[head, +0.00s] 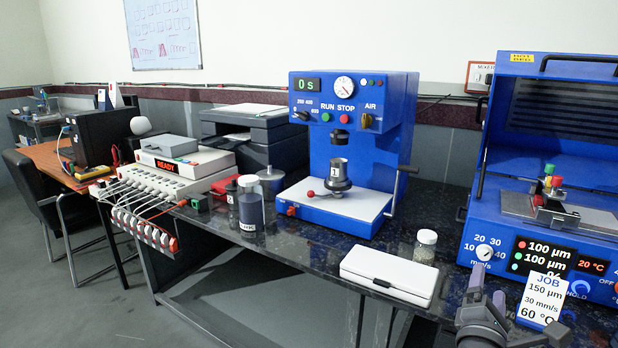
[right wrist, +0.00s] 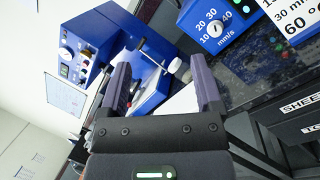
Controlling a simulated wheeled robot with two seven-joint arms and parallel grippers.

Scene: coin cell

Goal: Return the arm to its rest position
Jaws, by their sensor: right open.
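My right gripper (head: 488,284) is at the lower right of the head view, in front of the dark bench edge and left of the job card. In the right wrist view its two purple-grey fingers (right wrist: 160,70) are spread apart with nothing between them. The right arm itself is mostly outside the head view. My left gripper and left arm are not in view.
A white case (head: 390,272) and a lidded jar (head: 426,246) are on the bench near the gripper. The blue coater (head: 590,240) with its job card (head: 541,298) stands right. The blue press (head: 350,120) stands behind. Open floor (head: 60,290) is at left.

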